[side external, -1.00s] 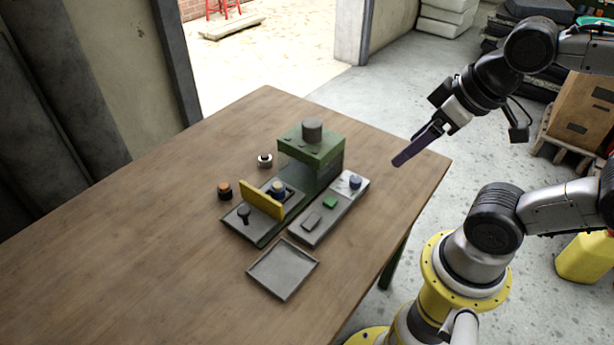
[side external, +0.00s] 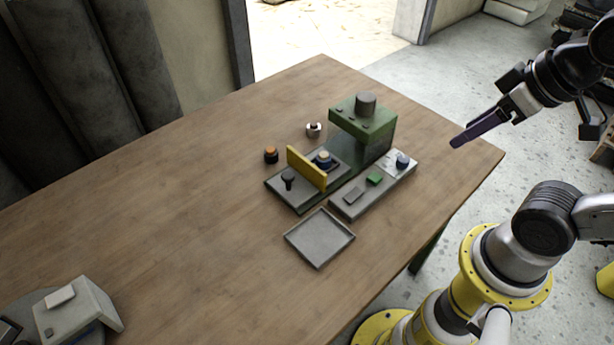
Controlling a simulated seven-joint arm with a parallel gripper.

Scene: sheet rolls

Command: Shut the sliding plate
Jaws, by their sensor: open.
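A small green press (side external: 363,120) with a grey cylinder on top stands on the table. At its front left lies a grey plate (side external: 277,184) with a black knob (side external: 288,178). A yellow plate (side external: 306,168) stands upright across it, in front of a blue piece with a pale top (side external: 323,159). I cannot tell for certain which plate slides. My gripper (side external: 456,143) has long purple fingers and is open and empty. It hangs in the air to the right of the press, apart from it, and touches nothing.
A grey strip (side external: 345,208) with a green button and a blue knob lies along the press's right side. An empty grey tray (side external: 319,239) lies in front. Orange-topped (side external: 271,155) and white-topped (side external: 313,129) pieces stand behind left. A grey box (side external: 75,312) sits lower left. The table's left is clear.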

